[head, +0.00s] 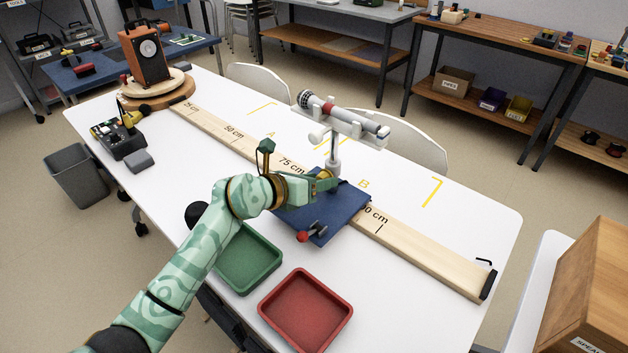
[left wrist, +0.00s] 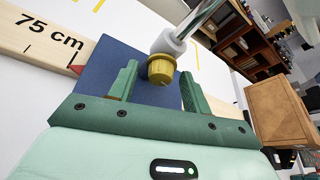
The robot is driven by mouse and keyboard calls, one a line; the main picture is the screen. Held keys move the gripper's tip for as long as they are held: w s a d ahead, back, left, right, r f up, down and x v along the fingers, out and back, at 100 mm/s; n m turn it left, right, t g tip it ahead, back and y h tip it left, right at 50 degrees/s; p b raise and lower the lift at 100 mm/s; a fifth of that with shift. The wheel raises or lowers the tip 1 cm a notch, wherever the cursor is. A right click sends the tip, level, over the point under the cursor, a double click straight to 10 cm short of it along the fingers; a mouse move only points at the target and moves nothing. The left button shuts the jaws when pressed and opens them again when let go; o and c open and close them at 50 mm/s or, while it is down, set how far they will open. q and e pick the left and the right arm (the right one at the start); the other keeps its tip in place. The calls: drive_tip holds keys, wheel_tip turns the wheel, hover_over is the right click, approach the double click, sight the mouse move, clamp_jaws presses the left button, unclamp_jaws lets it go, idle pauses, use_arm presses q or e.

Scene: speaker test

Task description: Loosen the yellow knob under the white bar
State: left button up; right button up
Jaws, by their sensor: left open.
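The yellow knob (left wrist: 161,70) sits on a pale collar at the lower part of a post in the left wrist view. In the head view the knob (head: 325,174) is small and partly covered by my gripper. My left gripper (head: 322,182) is open at the post; in the left wrist view its two green fingers (left wrist: 158,76) stand on either side of the knob, with visible gaps. I cannot tell how deep the knob sits between them. The white bar (head: 345,124) tops the post and carries a grey tube-shaped microphone (head: 318,104). My right gripper is not in view.
The post stands on a blue plate (head: 345,218) over a wooden rail marked in cm (head: 420,250). A red-tipped lever (head: 303,236) is at the plate's front. Green (head: 247,262) and red (head: 305,312) trays lie in front. A speaker (head: 146,55) stands at the far left.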

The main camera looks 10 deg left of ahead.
use_arm(q)
drive_tip(key=p+v, duration=0.6)
drive_tip(key=v, duration=1)
drive_tip(key=shift+p, duration=0.3)
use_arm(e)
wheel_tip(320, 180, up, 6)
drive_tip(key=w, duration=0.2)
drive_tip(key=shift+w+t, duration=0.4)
use_arm(q)
drive_tip(key=shift+s+a, duration=0.1)
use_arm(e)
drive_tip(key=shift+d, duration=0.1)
